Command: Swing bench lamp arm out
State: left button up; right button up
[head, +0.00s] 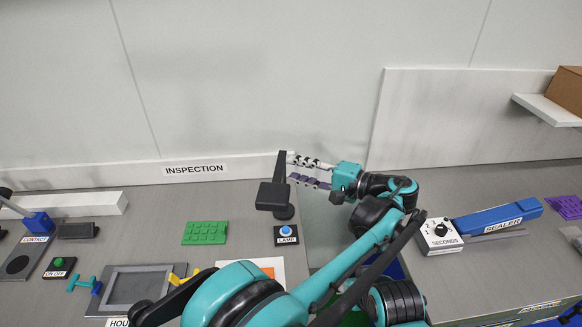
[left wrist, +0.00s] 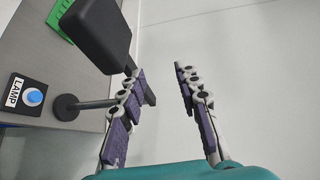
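The bench lamp is black, with a flat rectangular head (head: 273,196), a round base and an upright dark arm part (head: 282,165) at the bench's right end. My left gripper (head: 296,171) reaches it from the right, fingers pointing left, tips close beside the upright part. In the left wrist view the lamp head (left wrist: 98,32) is at upper left and the round base (left wrist: 66,107) at left. My left gripper (left wrist: 155,86) is open there. The lamp arm's end shows behind the left fingertip, partly hidden; I cannot tell whether they touch. My right gripper is not in view.
A blue LAMP button (head: 286,231) sits just in front of the lamp base. A green studded plate (head: 205,233) lies to the left. A SECONDS dial box (head: 440,234) and blue sealer (head: 498,217) stand on the right bench. The wall is close behind.

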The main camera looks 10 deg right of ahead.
pick_arm(q)
jog(key=f+v, duration=0.1)
jog(key=v, duration=0.5)
jog(key=shift+d+p, duration=0.35)
jog(key=shift+w+f, duration=0.15)
jog(key=shift+f, duration=0.05)
dwell(0.5)
